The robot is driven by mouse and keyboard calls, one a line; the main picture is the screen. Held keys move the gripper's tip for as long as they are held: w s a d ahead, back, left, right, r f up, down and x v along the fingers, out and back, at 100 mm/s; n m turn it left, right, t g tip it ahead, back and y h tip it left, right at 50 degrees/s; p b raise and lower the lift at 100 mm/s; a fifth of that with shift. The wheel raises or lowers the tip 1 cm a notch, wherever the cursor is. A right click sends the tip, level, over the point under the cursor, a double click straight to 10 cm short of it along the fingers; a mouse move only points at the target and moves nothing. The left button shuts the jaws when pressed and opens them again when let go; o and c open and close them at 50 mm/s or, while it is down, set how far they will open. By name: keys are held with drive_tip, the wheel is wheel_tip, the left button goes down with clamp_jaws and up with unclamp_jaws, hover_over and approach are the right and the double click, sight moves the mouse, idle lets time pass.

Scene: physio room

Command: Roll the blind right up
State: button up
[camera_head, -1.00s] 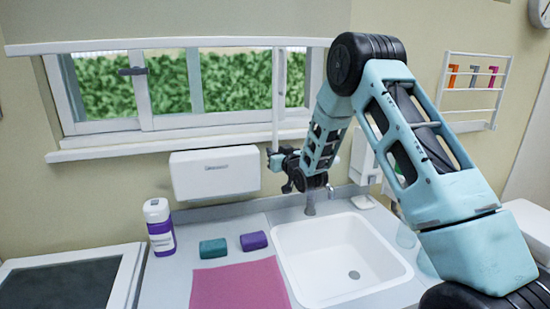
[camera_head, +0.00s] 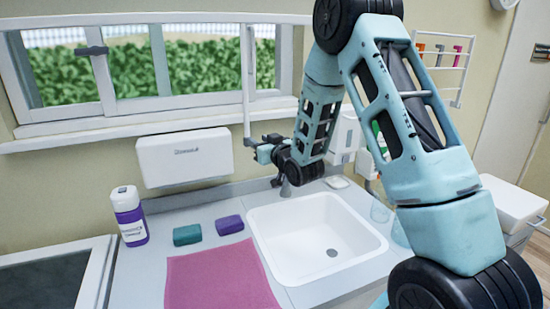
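The blind's pale bottom rail (camera_head: 150,18) runs across the top of the window in the head view. Most of the window below it is uncovered, and the blind above the rail is almost wholly cut off by the picture's top edge. A thin white rod (camera_head: 246,85) hangs in front of the window at its right part. My gripper (camera_head: 256,147) is at the rod's lower end, above the back edge of the sink. It is small and dark, and I cannot tell whether its fingers are closed on the rod.
A white wall dispenser (camera_head: 184,158) is left of my gripper. Below are a sink (camera_head: 290,267), a purple-labelled bottle (camera_head: 130,216), teal (camera_head: 187,235) and purple (camera_head: 229,225) blocks and a pink cloth (camera_head: 220,279). A rack (camera_head: 445,62) hangs at right.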

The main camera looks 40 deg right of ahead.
drive_tip(key=s+b, duration=0.2)
drive_tip(key=s, duration=0.6)
drive_tip(key=shift+s+a, duration=0.25)
drive_tip(key=shift+a, duration=0.1)
